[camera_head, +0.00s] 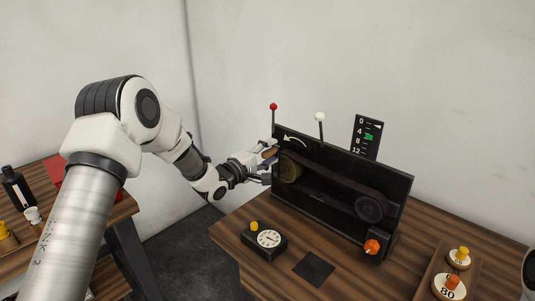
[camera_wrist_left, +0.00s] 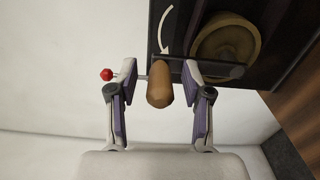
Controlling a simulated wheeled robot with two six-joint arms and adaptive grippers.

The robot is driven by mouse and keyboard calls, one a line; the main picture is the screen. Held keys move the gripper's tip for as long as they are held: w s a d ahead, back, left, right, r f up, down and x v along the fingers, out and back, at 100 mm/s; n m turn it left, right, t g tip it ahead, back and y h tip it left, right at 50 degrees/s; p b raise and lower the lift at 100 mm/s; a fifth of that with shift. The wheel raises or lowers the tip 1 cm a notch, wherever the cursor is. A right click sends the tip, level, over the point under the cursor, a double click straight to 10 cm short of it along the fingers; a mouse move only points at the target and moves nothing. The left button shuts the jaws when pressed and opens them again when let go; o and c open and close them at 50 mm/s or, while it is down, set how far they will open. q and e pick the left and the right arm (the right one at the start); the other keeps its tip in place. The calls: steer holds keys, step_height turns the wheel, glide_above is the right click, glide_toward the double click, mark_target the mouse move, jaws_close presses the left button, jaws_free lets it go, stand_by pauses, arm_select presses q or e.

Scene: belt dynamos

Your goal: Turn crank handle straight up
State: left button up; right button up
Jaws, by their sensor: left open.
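The crank handle is a brown wooden grip (camera_head: 270,153) on a dark crank arm (camera_wrist_left: 218,66), at the left end of the black belt machine (camera_head: 335,180). In the head view the grip lies up and left of the brownish pulley (camera_head: 291,169), so the crank leans. My left gripper (camera_head: 265,161) is open around the grip. In the left wrist view the grip (camera_wrist_left: 160,84) lies between the two spread fingers, with gaps at both sides. A white curved arrow (camera_head: 294,139) on the panel bends toward the left. My right gripper is out of view.
A red-tipped rod (camera_head: 273,107) and a white-tipped rod (camera_head: 320,117) rise from the machine, beside a scale board (camera_head: 367,137). A dial box (camera_head: 268,240), a dark square (camera_head: 314,268), an orange knob (camera_head: 371,247) and marked weights (camera_head: 449,287) are on the table.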

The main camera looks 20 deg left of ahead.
arm_select(q)
steer(key=v, duration=1.2)
steer(key=shift+w, duration=0.1)
